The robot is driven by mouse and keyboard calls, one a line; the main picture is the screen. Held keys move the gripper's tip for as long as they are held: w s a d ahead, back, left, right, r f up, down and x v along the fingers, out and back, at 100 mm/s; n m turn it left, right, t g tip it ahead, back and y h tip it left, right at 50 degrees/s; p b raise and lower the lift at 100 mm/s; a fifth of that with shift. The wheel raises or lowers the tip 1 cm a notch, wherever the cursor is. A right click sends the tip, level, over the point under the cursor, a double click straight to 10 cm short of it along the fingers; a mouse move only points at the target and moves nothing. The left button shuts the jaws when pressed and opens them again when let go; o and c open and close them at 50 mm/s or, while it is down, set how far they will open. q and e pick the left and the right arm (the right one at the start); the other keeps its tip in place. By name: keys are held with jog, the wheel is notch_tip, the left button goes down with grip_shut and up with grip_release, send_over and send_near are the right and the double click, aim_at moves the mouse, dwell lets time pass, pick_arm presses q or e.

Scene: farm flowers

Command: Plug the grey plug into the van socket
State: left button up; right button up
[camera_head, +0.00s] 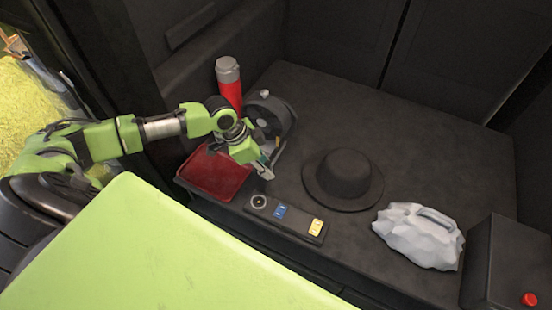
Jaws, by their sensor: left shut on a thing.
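My left gripper (266,162) reaches in from the left and is over the dark van bed, just behind the socket strip. It is shut on a small grey thing, which looks like the grey plug; the fingers mostly hide it. The dark socket strip (302,226) lies along the front edge of the bed, with a round socket (258,201) at its left end, a blue socket (280,211) in the middle and a yellow one (317,227) at its right. The gripper is apart from the round socket, behind it. My right gripper is not in view.
A dark reel (270,112) and a red flask with a grey cap (229,83) stand behind the gripper. A red tray (212,174) is at its left.

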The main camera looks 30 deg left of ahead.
pick_arm(q)
jog(key=s+a+r+p, duration=0.4)
jog(key=s+a+p, duration=0.2)
jog(key=shift+s, duration=0.3)
jog(key=shift+d, duration=0.1)
